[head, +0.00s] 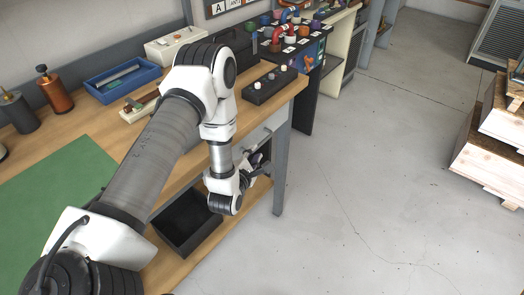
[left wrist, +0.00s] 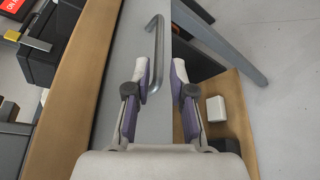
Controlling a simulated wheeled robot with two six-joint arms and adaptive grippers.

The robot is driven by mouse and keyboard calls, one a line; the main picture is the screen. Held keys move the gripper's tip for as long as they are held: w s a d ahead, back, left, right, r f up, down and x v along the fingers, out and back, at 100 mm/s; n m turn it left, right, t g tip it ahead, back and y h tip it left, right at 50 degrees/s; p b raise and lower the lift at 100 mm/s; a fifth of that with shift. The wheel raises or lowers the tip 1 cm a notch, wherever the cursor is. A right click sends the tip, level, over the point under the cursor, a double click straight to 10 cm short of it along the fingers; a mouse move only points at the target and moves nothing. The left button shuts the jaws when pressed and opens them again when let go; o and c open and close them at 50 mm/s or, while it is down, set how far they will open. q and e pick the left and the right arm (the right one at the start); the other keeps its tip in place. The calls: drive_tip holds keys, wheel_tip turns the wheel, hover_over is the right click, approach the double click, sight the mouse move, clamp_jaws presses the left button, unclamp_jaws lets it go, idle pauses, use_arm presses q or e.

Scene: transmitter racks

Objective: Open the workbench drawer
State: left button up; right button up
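The workbench drawer (left wrist: 124,70) has a plain grey front under the wooden bench top and looks shut. Its metal bar handle (left wrist: 155,35) stands out from the front in the left wrist view. My left gripper (left wrist: 161,70) is open, with purple-grey pads, at the near end of the handle. The handle's lower end lies beside the left finger and toward the gap between the fingers; I cannot tell whether they touch. In the head view the left gripper (head: 256,163) is below the bench edge, partly hidden by my wrist. My right gripper is not in view.
The workbench top (head: 100,122) holds a blue tray (head: 122,80), a green mat (head: 62,188) and a black block with knobs (head: 268,86). A black open bin (head: 188,224) is on the lower shelf. A grey bench leg (head: 281,165) stands near the gripper.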

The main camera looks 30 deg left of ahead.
sight(260, 145)
use_arm(q)
drive_tip(key=shift+w+r, duration=0.15)
drive_tip(key=shift+w, duration=0.15)
drive_tip(key=p+x, duration=0.1)
drive_tip(key=x, duration=0.6)
drive_tip(key=shift+d, duration=0.1)
drive_tip(key=shift+s, duration=0.1)
clamp_jaws()
